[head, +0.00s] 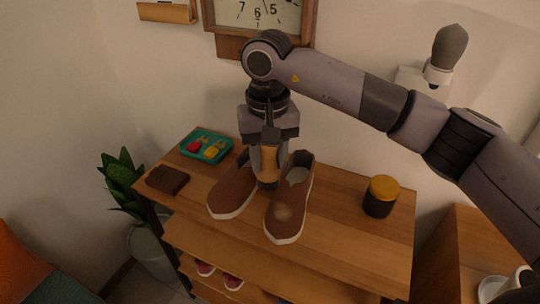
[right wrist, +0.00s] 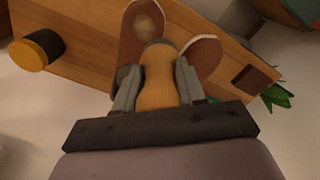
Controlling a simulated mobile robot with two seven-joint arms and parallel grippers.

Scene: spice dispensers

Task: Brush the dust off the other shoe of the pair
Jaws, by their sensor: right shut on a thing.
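Two brown slip-on shoes stand side by side on the wooden shelf top. The right shoe (head: 290,200) has a pale dusty patch on its toe; this patch also shows on that shoe in the right wrist view (right wrist: 143,25). The left shoe (head: 234,187) shows no pale patch; it is partly hidden in the right wrist view (right wrist: 203,55). My right gripper (head: 267,160) points down, shut on the tan wooden handle of a brush (right wrist: 158,82). The brush is upright between the shoes, toward their heel ends. Its bristles are not clearly visible. My left gripper is not in view.
A black jar with a yellow lid (head: 380,196) stands to the right. A dark brown block (head: 167,180) and a teal tray (head: 207,147) with small coloured items are at the left. A potted plant (head: 122,178) stands beside the shelf. A wall clock (head: 258,18) hangs behind.

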